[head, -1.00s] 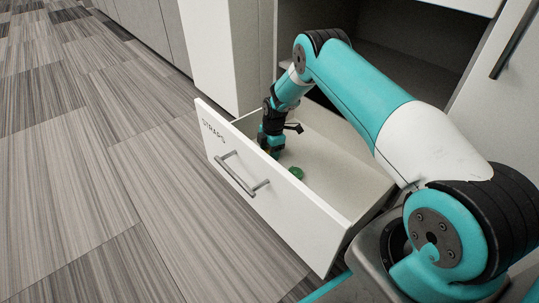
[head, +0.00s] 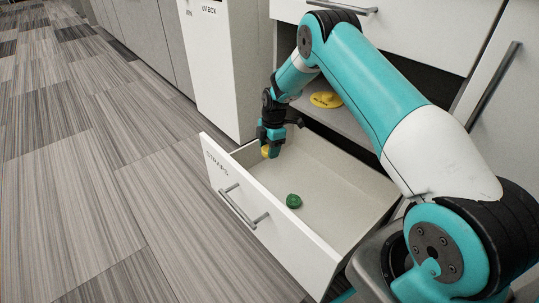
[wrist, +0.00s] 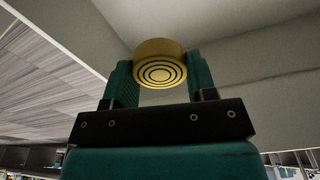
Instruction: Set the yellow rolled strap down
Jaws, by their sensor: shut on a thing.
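The yellow rolled strap (wrist: 160,66) is round, with dark rings on its end face. My gripper (wrist: 158,80) is shut on it, one teal finger on each side. In the head view my gripper (head: 268,150) is over the left end of the open drawer marked STRAPS (head: 300,243), and a little of the yellow strap shows at its tip. I cannot tell whether the strap touches the drawer floor.
A green rolled strap (head: 294,201) lies on the drawer floor, to the right of my gripper. The rest of the drawer floor is bare. A yellow thing (head: 326,100) lies on a shelf behind the drawer. A cabinet marked UV BOX (head: 222,65) stands at the back left.

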